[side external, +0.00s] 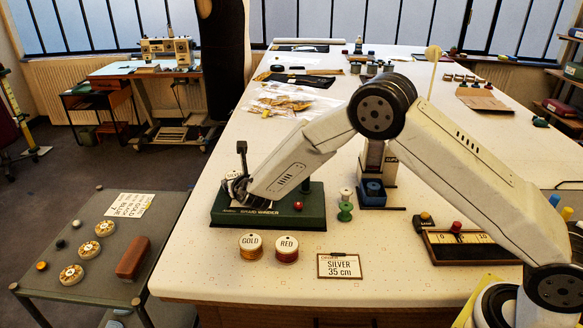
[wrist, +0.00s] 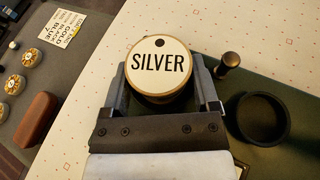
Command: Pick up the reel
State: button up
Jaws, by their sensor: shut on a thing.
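The silver reel (wrist: 160,66) has a white top lettered SILVER and a gold-brown rim. In the wrist view it sits between the two fingers of my gripper (wrist: 165,88), which is shut on it. In the side view my gripper (side external: 236,186) is at the left end of the green braid winder (side external: 270,207), and only a bit of the reel's white top shows behind it. I cannot tell whether the reel touches the winder. A gold reel (side external: 251,245) and a red reel (side external: 287,248) stand in front of the winder.
A black upright post (side external: 242,155) rises by my gripper. An empty black ring (wrist: 262,117) sits on the winder. A card reading SILVER 35 cm (side external: 339,266) stands near the front edge. A grey side table (side external: 95,240) holds discs and a brown block.

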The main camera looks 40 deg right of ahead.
aim_at(235, 171)
jog(key=shift+r, duration=0.15)
jog(key=shift+r, duration=1.45)
jog(key=s+d+r, duration=0.1)
jog(key=s+r, duration=0.8)
jog(key=s, duration=0.5)
jog(key=shift+d+r, duration=0.25)
jog(key=shift+r, duration=0.15)
jog(key=shift+a, duration=0.1)
